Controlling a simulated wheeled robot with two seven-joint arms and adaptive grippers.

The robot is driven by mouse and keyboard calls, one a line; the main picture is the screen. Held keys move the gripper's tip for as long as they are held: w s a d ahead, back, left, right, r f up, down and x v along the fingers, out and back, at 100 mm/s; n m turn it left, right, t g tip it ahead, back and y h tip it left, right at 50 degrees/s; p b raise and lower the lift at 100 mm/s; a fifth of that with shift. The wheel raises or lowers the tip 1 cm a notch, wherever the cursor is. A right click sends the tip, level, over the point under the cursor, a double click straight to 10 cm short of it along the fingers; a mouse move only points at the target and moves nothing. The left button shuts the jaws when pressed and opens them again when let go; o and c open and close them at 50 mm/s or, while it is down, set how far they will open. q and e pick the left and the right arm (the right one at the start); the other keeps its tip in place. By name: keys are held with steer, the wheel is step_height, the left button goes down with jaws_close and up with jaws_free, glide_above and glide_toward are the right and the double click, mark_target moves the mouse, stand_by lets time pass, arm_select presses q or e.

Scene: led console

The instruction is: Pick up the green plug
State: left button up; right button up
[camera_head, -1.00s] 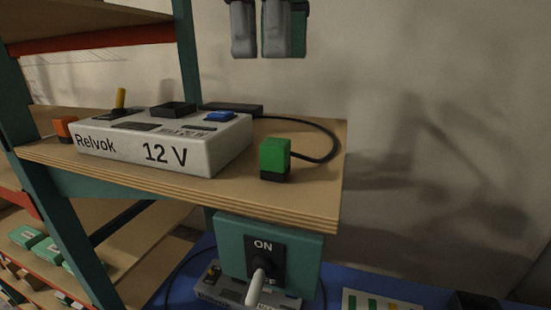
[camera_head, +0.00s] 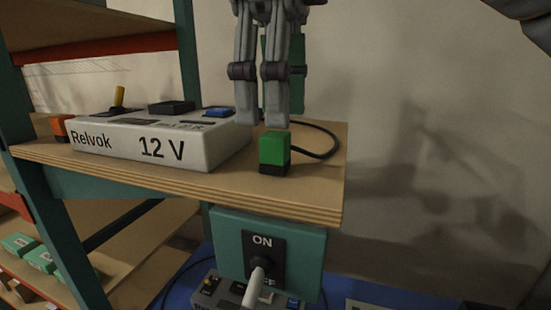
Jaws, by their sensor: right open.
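The green plug (camera_head: 274,150) stands upright on the wooden shelf near its right front corner. It has a dark base, and a black cable runs from behind it back toward the white console. My right gripper (camera_head: 263,122) points down from above, with its fingers apart. Its right fingertip is at the top edge of the plug in the picture, and its left fingertip is just left of the plug, near the console's right end. Nothing is held between the fingers. I cannot tell how far the fingertips are from the plug in depth. My left gripper is not in view.
The white "Relvok 12 V" console (camera_head: 160,140) with a yellow lever and blue button sits left of the plug. An orange plug (camera_head: 60,128) stands at the shelf's left. Below the shelf (camera_head: 320,185) is a teal box with an ON switch (camera_head: 262,262).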

mark_target(275, 134)
steer(key=shift+f, duration=0.15)
stand_by(0.3)
steer(key=shift+s+d+f+b, duration=0.1)
steer(key=shift+f+b, duration=0.65)
steer(key=shift+f, duration=1.75)
steer(key=c, duration=1.1)
